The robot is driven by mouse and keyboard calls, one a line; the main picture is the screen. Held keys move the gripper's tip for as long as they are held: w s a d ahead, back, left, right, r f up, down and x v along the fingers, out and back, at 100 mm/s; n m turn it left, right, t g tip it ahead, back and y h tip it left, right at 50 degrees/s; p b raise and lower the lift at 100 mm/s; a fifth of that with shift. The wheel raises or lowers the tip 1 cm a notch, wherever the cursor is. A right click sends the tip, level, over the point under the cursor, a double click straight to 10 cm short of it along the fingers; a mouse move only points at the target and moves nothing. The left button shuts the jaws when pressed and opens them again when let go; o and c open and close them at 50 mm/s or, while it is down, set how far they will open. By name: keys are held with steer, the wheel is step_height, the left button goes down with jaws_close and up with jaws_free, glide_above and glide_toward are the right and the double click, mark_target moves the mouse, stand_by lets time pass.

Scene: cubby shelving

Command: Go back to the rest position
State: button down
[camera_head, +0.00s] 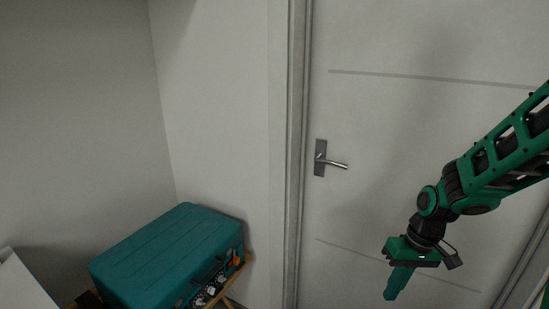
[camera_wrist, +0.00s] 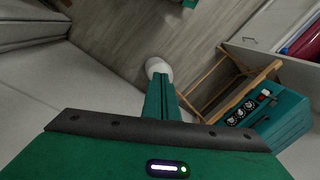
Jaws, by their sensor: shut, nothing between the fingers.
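My gripper (camera_head: 397,284) is in the head view at the lower right, on the end of my green and black arm. It hangs in front of the white door, pointing down, shut and empty. In the wrist view my gripper (camera_wrist: 163,90) points toward the floor, with its green fingers together. A small white round object (camera_wrist: 157,66) shows just beyond the fingertips; I cannot tell what it is or how far away it lies.
A white door (camera_head: 400,130) with a metal handle (camera_head: 331,163) stands behind my arm. A teal box with knobs (camera_head: 175,250) sits on a wooden stand (camera_wrist: 215,75) at the lower left. A white surface edge (camera_head: 20,285) shows far left.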

steer(key=s+d+r+m+h, duration=0.1)
steer(key=s+d+r+m, duration=0.2)
steer(key=s, duration=0.6)
steer(key=s+d+r+m+h, duration=0.1)
steer(key=s+d+r+m, duration=0.3)
steer(key=s+d+r, duration=0.4)
steer(key=s+r, duration=0.1)
steer(key=s, duration=0.1)
steer(key=shift+s+d+r+m, duration=0.2)
steer(key=shift+s+d+m, duration=0.05)
steer(key=shift+s+m, duration=0.05)
steer(key=shift+w+f, duration=0.25)
steer(key=shift+w, duration=0.35)
